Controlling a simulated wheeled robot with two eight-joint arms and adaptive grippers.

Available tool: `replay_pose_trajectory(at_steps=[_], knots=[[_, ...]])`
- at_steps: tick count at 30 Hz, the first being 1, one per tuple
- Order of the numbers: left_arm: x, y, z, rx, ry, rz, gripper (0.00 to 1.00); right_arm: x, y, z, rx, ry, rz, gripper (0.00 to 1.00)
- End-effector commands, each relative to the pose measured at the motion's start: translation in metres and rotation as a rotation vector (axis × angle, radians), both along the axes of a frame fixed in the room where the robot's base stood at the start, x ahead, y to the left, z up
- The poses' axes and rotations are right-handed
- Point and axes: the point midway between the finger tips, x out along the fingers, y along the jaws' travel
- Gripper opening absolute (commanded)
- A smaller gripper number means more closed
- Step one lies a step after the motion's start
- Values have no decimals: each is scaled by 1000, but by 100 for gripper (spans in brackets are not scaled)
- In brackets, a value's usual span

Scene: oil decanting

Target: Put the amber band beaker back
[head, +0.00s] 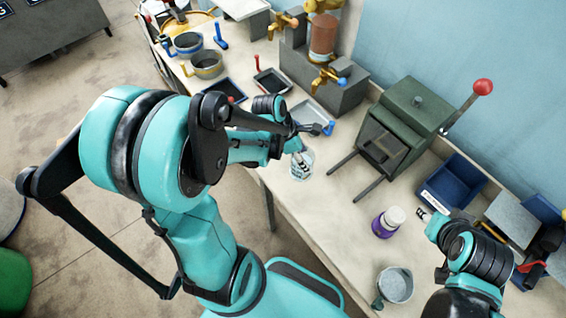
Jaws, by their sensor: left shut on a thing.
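A small clear beaker (302,166) is at the tip of my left gripper (299,154), low over the front edge of the bench. The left gripper is shut on the beaker's near rim. The beaker looks upright; I cannot make out an amber band on it, nor whether its base touches the bench. My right gripper (427,215) is at the right, beside a purple-labelled bottle with a white cap (387,222) and apart from it. Its fingers are too small to read as open or shut.
A green press with a red-knobbed lever (410,118) stands behind the beaker. A grey cup (396,285) is at the front right, a blue bin (453,184) at the right. Trays, banded pots (207,65) and taps crowd the far end. The bench (338,215) right of the beaker is clear.

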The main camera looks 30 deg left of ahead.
Motion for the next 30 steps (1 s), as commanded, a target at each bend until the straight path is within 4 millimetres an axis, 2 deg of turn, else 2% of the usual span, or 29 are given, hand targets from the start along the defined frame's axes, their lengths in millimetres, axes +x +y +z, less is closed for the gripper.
replay_pose_trajectory(at_steps=[9,15,21,30], knots=[[29,65,-44,0,0,5,0,0,0,-15,0,0,0,40],[41,93,-61,0,1,2,0,0,0,-19,0,0,0,40],[44,100,-70,0,0,1,0,0,0,-20,0,0,0,40],[44,99,-106,0,0,0,0,0,0,-29,0,0,0,40]])
